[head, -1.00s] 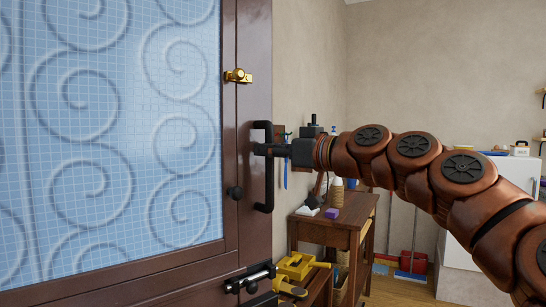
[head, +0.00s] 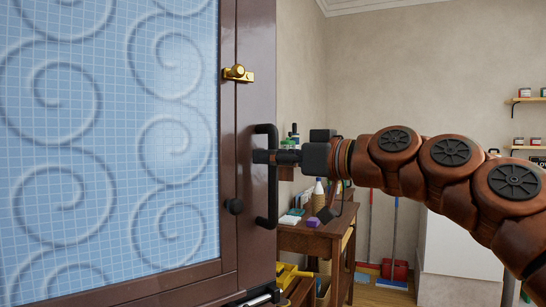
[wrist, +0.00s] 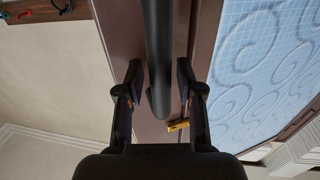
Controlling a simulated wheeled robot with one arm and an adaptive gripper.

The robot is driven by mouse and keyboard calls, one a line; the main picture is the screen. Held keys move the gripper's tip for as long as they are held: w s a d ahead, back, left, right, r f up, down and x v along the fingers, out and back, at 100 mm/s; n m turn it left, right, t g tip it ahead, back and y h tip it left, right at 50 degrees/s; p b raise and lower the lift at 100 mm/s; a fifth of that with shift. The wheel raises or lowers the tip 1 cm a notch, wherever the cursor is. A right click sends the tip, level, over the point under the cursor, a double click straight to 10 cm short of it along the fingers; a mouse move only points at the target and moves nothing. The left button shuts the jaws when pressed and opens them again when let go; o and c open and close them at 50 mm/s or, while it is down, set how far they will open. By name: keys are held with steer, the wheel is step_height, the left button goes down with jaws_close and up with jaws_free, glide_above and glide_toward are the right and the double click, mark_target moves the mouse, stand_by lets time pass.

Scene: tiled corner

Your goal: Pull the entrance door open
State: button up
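The entrance door (head: 110,150) fills the left of the head view, with blue swirl-patterned glass in a dark brown frame. Its black upright bar handle (head: 272,205) is mounted on the brown stile. The handle also runs down the middle of the wrist view (wrist: 158,40). My gripper (head: 265,157) is at the upper half of the handle. In the wrist view its two fingers (wrist: 160,80) stand on either side of the bar, with a narrow gap showing at each side. Whether the door is ajar is unclear.
A brass latch (head: 238,73) and a dark round knob (head: 236,206) are on the door frame. A wooden table (head: 312,240) with small items stands behind my gripper. A red dustpan (head: 395,270) and a white cabinet (head: 460,255) are further back.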

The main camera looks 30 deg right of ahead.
steer(key=shift+o, duration=0.3)
glide_toward(253, 103)
steer(key=shift+x, duration=2.75)
steer(key=shift+s, duration=0.15)
